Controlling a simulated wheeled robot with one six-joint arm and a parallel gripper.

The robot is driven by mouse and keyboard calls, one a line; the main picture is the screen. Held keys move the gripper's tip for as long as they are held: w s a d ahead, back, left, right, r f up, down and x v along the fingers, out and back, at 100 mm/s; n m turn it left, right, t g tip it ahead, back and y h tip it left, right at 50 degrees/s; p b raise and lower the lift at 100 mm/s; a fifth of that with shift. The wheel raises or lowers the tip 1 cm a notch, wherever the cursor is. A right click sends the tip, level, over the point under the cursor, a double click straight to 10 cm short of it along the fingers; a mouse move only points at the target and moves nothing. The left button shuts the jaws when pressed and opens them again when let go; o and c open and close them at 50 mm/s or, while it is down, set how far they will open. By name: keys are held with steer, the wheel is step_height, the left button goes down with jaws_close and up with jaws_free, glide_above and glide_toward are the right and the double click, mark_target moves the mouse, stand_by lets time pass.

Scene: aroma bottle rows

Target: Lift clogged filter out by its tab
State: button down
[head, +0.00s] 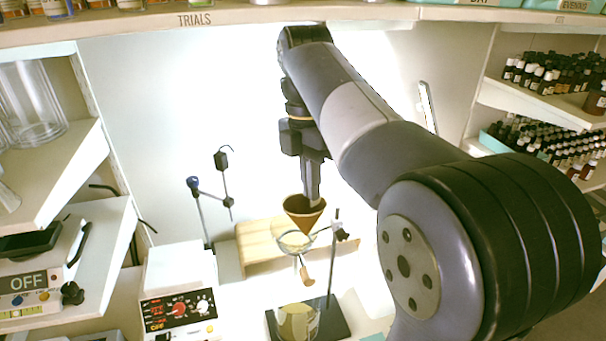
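The clogged filter (295,212) is a brown paper cone, tip down, above a clear glass funnel (283,244). Its tip overlaps the funnel's mouth in the picture, and most of the cone stands clear above the funnel's rim. My gripper (312,199) points straight down with its fingers close together at the cone's right inner rim. It looks shut on the filter; the tab itself is hidden by the fingers. The funnel is held on a dark stand (334,262) over a beaker (297,322) of yellowish liquid.
A wooden rack (255,245) stands behind the funnel. Another clamp stand (205,220) is at the left, behind a white instrument (180,285) with red digits.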

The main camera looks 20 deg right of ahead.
steer(key=s+r+t+b, duration=0.2)
steer(key=s+r, duration=0.4)
steer(key=s, duration=0.3)
steer(key=shift+s+r, duration=0.1)
